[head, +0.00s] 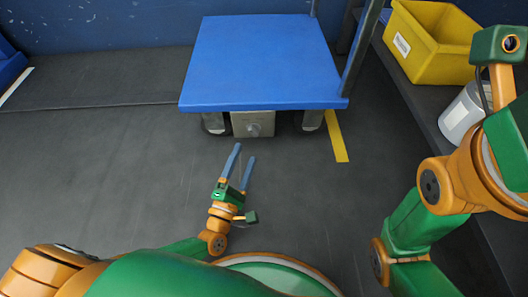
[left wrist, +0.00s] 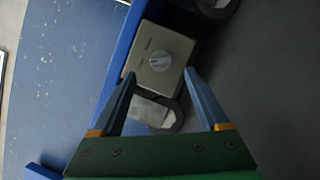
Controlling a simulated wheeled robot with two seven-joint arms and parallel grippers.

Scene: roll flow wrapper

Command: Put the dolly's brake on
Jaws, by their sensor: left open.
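The blue dolly (head: 262,62) stands at the back middle. A grey box (head: 240,124) with a round knob (head: 254,130) is under its front edge. In the left wrist view, the box (left wrist: 150,77) has small, unreadable marks, and the pale knob (left wrist: 160,61) carries a raised bar. My left gripper (head: 244,153) is open and empty, in front of and apart from the box. In the left wrist view its fingertips (left wrist: 162,74) lie either side of the knob without visible contact. My right arm shows at the right, but its jaws are out of view.
Dolly wheels (head: 213,122) flank the box. A metal post (head: 362,45) rises at the dolly's right side. A yellow bin (head: 435,55) and a white container (head: 462,112) stand on a dark surface at the right. The dark floor (head: 100,150) at the left is clear.

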